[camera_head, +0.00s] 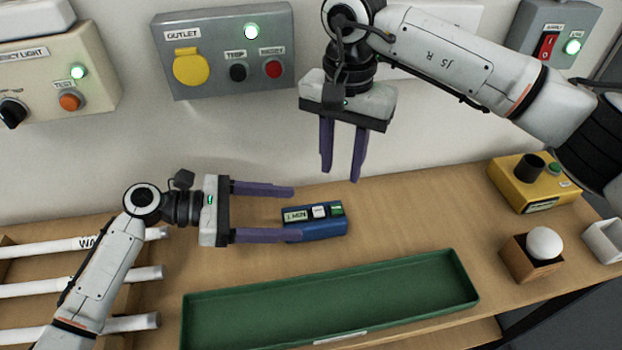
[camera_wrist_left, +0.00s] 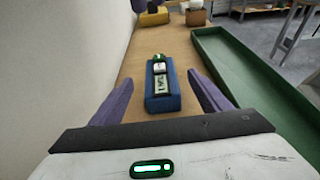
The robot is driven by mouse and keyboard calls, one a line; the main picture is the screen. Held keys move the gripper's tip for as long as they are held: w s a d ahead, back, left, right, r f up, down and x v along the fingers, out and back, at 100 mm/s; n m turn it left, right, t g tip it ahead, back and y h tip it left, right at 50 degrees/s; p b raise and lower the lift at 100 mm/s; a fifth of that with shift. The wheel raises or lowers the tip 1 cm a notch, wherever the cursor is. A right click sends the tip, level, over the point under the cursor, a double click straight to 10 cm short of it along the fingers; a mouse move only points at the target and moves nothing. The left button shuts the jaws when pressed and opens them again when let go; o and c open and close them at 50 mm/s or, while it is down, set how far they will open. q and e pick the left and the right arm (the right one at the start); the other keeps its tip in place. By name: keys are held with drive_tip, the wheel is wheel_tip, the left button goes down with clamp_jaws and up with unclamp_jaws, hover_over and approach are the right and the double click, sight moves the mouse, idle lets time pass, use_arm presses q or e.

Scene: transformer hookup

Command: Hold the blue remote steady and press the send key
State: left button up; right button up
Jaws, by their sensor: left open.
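The blue remote (camera_head: 318,230) lies on the wooden bench. Its top carries a "1 MIN" label or display, a white key (camera_head: 319,211) and a green part (camera_head: 337,210); the key's lettering is too small to read. My left gripper (camera_head: 297,213) is open, its purple fingertips at the remote's left end. In the left wrist view the remote (camera_wrist_left: 163,103) sits between the spread fingers, with a gap on both sides. My right gripper (camera_head: 341,176) points down, open and empty, above and behind the remote, near the wall.
A green tray (camera_head: 330,337) lies in front of the remote. A grey outlet box (camera_head: 215,85) is on the wall behind. A yellow box (camera_head: 515,188) and a wooden block with a white ball (camera_head: 517,262) stand at right. White tubes (camera_head: 75,284) lie at left.

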sight(313, 213)
use_arm(q)
drive_tip(key=x, duration=0.6)
drive_tip(key=shift+d+f, duration=0.15)
drive_tip(key=shift+d, duration=0.2)
drive_tip(key=shift+c, duration=0.4)
drive_tip(key=c, duration=1.1)
drive_tip(key=shift+c, duration=0.3)
use_arm(e)
clamp_jaws()
